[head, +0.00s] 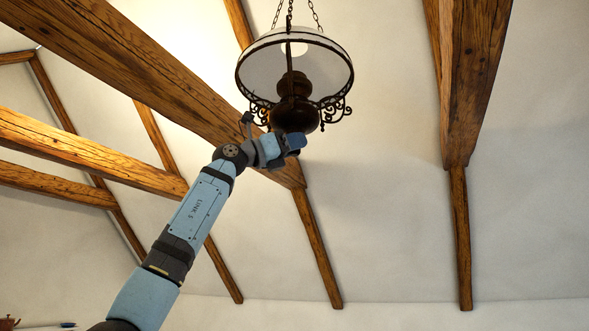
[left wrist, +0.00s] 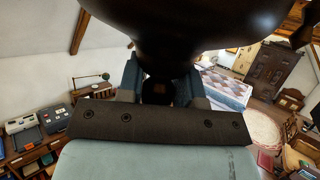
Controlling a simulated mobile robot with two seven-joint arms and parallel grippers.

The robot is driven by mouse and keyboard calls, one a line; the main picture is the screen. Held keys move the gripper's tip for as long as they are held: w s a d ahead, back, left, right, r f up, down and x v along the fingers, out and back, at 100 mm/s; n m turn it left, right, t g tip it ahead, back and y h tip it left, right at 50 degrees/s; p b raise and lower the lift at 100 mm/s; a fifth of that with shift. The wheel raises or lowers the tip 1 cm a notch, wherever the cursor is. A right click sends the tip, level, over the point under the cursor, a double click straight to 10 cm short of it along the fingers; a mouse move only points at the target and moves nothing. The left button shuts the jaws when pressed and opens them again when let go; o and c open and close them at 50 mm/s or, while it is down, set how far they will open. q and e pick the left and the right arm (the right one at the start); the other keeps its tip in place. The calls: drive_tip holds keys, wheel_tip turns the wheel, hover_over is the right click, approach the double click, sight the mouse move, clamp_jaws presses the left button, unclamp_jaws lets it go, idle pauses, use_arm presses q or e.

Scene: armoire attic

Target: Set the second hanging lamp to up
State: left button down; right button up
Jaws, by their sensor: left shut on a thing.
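A hanging lamp (head: 293,80) with a wide white shade in a dark rim, a dark round base and curled ironwork hangs on chains at the top middle of the head view. My left gripper (head: 292,142) is at the underside of its base, shut on the lamp. In the left wrist view the dark lamp base (left wrist: 180,25) fills the top, and its lower part sits between the fingers of my left gripper (left wrist: 160,88). The fingertips are partly hidden by the lamp. Only one hanging lamp shows. My right gripper is not in view.
Wooden beams (head: 130,75) cross the sloped white ceiling, one close behind the lamp. Another thick beam (head: 470,80) is at the right. Far below in the left wrist view are a bed (left wrist: 222,88), a dark armoire (left wrist: 270,70) and a desk with machines (left wrist: 40,130).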

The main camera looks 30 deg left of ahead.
use_arm(q)
drive_tip(key=shift+r, duration=0.8)
drive_tip(key=shift+s+a+r, duration=0.1)
drive_tip(key=shift+s+r, duration=0.05)
drive_tip(key=shift+r, duration=0.05)
drive_tip(key=c, duration=1.2)
unclamp_jaws()
drive_tip(key=o, duration=0.3)
drive_tip(key=shift+o, duration=0.6)
drive_tip(key=shift+w, duration=0.2)
drive_tip(key=shift+f, duration=0.1)
drive_tip(key=shift+s+f, duration=0.1)
drive_tip(key=shift+f, duration=0.05)
